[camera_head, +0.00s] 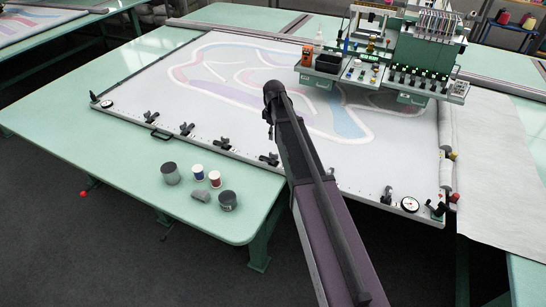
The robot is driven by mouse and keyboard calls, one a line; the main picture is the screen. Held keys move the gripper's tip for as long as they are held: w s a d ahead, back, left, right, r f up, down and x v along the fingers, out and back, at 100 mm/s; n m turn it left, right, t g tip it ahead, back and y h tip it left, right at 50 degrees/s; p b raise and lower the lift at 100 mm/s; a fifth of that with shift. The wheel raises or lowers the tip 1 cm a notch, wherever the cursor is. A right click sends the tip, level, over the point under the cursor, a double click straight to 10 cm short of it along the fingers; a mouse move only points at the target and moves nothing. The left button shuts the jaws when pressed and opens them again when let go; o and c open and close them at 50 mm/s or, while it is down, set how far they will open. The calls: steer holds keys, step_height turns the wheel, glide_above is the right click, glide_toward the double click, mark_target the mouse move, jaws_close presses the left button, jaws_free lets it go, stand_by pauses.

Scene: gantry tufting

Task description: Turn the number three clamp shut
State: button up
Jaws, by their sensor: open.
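Several small black clamps sit along the near white rail of the tufting frame (130,118). One clamp (187,129) is left of the middle, another (224,144) is to its right, and a further one (269,159) is just left of my arm. Another clamp (387,196) is right of my arm, near a round dial. The clamp numbers are too small to read, so I cannot tell which is number three or whether it is open or shut. My arm reaches up over the frame and hides part of the rail. My gripper cannot be made out.
A grey cup (171,173), two thread spools (198,172), a grey lump (200,195) and a dark cup (228,200) stand on the green table (140,175) before the rail. A green tufting machine (425,55) stands over the cloth at the back right.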

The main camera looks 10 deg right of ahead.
mark_target(273, 153)
steer(key=shift+f+b, duration=5.35)
steer(key=shift+f, duration=0.35)
steer(key=shift+a, duration=0.1)
jaws_close()
